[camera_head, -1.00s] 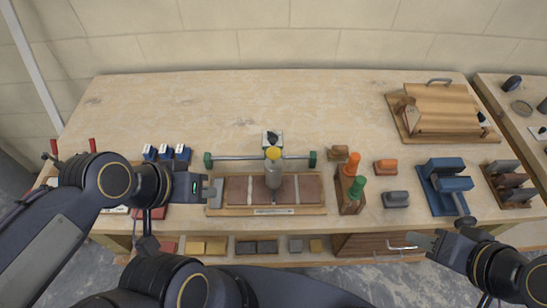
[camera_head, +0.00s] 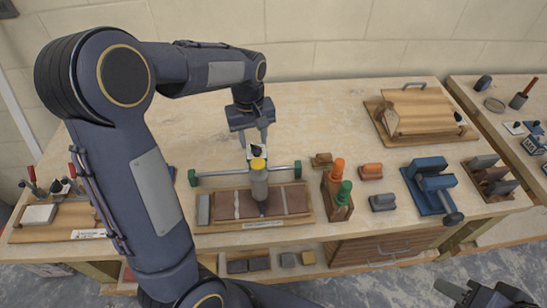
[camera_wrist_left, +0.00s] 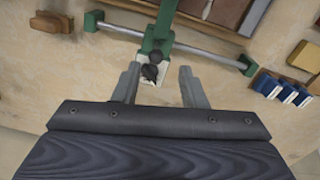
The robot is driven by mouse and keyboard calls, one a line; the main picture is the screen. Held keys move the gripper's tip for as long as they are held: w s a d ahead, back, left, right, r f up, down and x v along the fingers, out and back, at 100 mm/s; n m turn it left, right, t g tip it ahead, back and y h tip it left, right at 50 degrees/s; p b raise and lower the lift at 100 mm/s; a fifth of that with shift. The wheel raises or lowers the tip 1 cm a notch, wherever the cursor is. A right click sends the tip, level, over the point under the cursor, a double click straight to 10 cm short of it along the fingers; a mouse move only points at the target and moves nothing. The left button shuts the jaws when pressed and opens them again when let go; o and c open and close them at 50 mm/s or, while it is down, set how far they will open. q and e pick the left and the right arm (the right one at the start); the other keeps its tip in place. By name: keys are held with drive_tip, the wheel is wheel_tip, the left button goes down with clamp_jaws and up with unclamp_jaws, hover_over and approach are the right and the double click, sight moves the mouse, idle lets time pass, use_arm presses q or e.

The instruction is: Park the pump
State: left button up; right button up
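No part is clearly marked as the pump, so I cannot tell which it is.
A steel bar with green ends (camera_head: 210,176) runs behind the tiles. A holder with orange and green handles (camera_head: 337,190) and a blue tool (camera_head: 432,185) stand to the right. A wooden box (camera_head: 420,112) is at the back right. The back middle of the table is clear.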

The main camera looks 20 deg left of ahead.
sight(256, 151)
use_arm(q)
drive_tip(key=shift+w+d+f, duration=0.1)
drive_tip(key=shift+w+f, duration=0.25)
drive_tip(key=shift+w, duration=0.05)
drive_tip(key=shift+f, duration=0.3)
wheel_tip(256, 151, down, 7)
drive_tip(key=shift+f+p, duration=0.1)
drive_tip(key=shift+p, duration=0.35)
drive_tip(key=shift+c, duration=0.2)
clamp_jaws()
